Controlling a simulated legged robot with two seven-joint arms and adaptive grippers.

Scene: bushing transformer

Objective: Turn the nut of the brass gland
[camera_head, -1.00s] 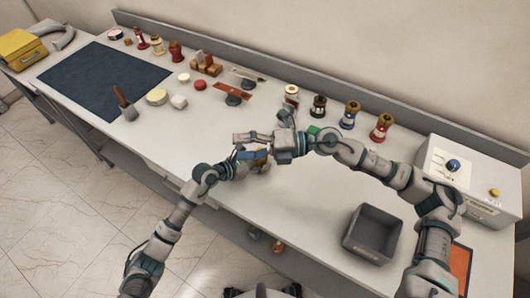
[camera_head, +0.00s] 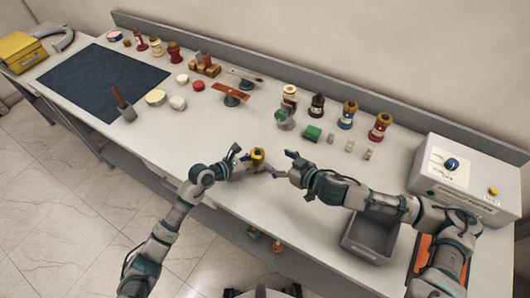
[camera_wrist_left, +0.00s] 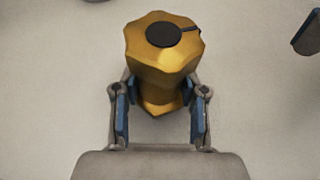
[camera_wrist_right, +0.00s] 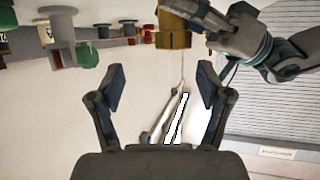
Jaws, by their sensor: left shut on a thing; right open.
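The brass gland (camera_head: 258,155) is a gold, faceted piece held above the front middle of the bench. In the left wrist view it (camera_wrist_left: 150,65) has a wide nut with a dark round top and a narrower part below. My left gripper (camera_head: 246,159) is shut on that lower part; its fingers (camera_wrist_left: 160,115) sit on both sides. My right gripper (camera_head: 279,165) is open and empty, just right of the gland and apart from it. In the right wrist view the gland (camera_wrist_right: 173,32) is ahead of and above the open fingers (camera_wrist_right: 162,82).
Several bushings, including a blue-banded one (camera_head: 348,115), stand along the back. A grey bin (camera_head: 366,244) and a control box (camera_head: 462,172) are on the right. The bench front left of centre is clear.

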